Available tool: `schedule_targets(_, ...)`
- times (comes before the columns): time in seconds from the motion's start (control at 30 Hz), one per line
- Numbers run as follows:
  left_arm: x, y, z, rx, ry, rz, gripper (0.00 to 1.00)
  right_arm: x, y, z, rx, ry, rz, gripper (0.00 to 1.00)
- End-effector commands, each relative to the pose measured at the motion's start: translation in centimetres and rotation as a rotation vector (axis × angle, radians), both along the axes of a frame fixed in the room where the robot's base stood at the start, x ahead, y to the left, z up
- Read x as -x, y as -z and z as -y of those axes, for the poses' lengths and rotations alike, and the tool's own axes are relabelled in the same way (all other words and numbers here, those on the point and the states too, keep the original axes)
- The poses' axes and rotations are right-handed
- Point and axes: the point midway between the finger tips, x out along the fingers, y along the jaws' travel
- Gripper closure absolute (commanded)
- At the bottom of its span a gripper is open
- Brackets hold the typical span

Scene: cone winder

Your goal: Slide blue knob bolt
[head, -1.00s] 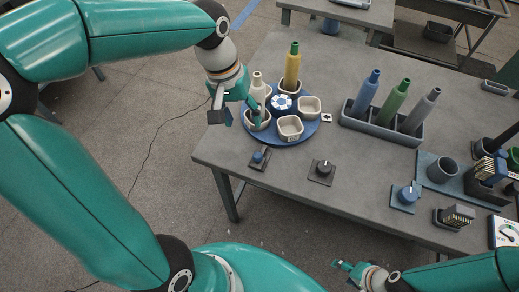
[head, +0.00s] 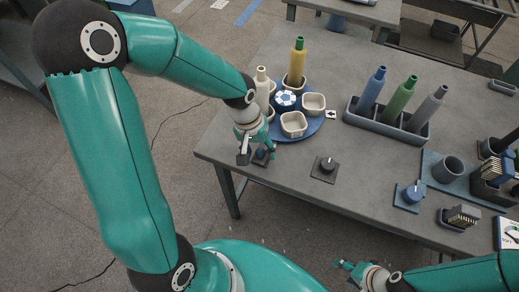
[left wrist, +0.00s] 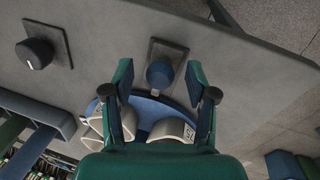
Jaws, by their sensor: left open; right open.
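The small blue knob (head: 262,154) stands on a dark plate near the left front edge of the table. It also shows in the left wrist view (left wrist: 160,75), on its plate (left wrist: 174,50), between the fingers. My left gripper (head: 258,157) is open and reaches down over the knob, partly covering it in the head view. In the left wrist view the two fingers (left wrist: 158,72) stand apart on either side of the knob, with visible gaps; I cannot tell the height difference. My right gripper (head: 346,267) is open and empty, low in front of the table.
A blue turntable (head: 312,127) with cream cups, a yellow bobbin (head: 298,60) and a cream bobbin lies just behind. A black knob (head: 326,165) and a blue dial (head: 409,194) are to the right. A grey rack (head: 395,125) holds several bobbins.

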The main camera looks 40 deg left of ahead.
Motion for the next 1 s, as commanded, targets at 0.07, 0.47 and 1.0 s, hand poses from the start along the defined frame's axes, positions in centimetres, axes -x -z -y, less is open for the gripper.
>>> schedule_targets(0.07, 0.0, 0.1, 0.0, 0.0, -0.001, 0.0, 0.43, 0.0, 0.0, 0.0, 0.0, 0.0, 0.0, 0.41)
schedule_targets(0.47, 0.0, 0.1, 0.0, 0.0, -0.002, 0.0, 0.79, 0.0, 0.0, 0.0, 0.0, 0.0, 0.0, 0.41)
schedule_targets(1.0, -0.4, 0.1, -1.2, 0.001, -0.027, -0.001, 1.0, 0.0, 0.1, 0.0, 0.0, 0.0, 0.0, 0.41)
